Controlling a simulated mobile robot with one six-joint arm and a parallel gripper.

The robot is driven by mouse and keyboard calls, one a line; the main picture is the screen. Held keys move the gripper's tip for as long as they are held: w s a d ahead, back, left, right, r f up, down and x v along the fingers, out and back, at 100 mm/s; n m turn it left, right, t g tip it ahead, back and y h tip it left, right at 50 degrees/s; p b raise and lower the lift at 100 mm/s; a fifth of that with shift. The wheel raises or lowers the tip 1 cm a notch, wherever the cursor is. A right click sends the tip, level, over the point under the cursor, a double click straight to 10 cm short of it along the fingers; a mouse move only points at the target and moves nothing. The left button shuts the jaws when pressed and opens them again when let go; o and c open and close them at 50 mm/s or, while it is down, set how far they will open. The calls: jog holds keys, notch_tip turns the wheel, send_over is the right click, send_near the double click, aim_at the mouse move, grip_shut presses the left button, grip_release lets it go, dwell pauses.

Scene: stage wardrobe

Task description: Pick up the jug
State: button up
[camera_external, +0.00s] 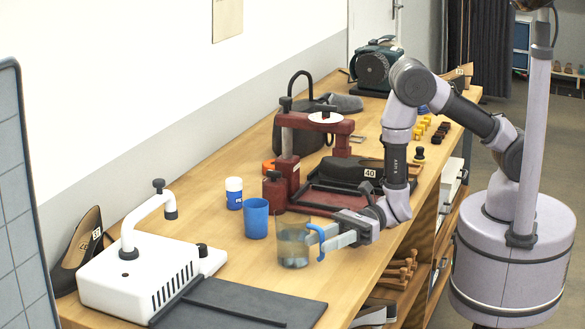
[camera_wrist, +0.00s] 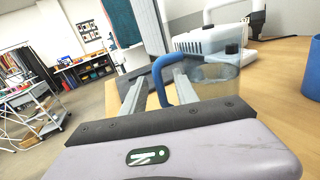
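The jug (camera_external: 293,245) is a clear, see-through vessel with a blue handle (camera_external: 321,240), standing upright on the wooden workbench. My gripper (camera_external: 334,236) is low over the bench at the jug's right side, its fingers level with the handle. In the wrist view, the blue handle (camera_wrist: 160,77) rises between my two fingertips (camera_wrist: 157,92), close to the right finger, with a gap to the left finger. The gripper looks open around the handle. The clear body (camera_wrist: 216,78) shows behind the right finger, which hides part of it.
A dark red press (camera_external: 290,165) is farther back. A white machine (camera_external: 135,275) and a dark flat board (camera_external: 240,303) lie left and in front. The bench's front edge is close.

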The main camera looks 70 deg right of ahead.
jog(key=shift+w+a, duration=0.2)
jog(key=shift+a, duration=0.2)
grip_shut()
dwell(1.1)
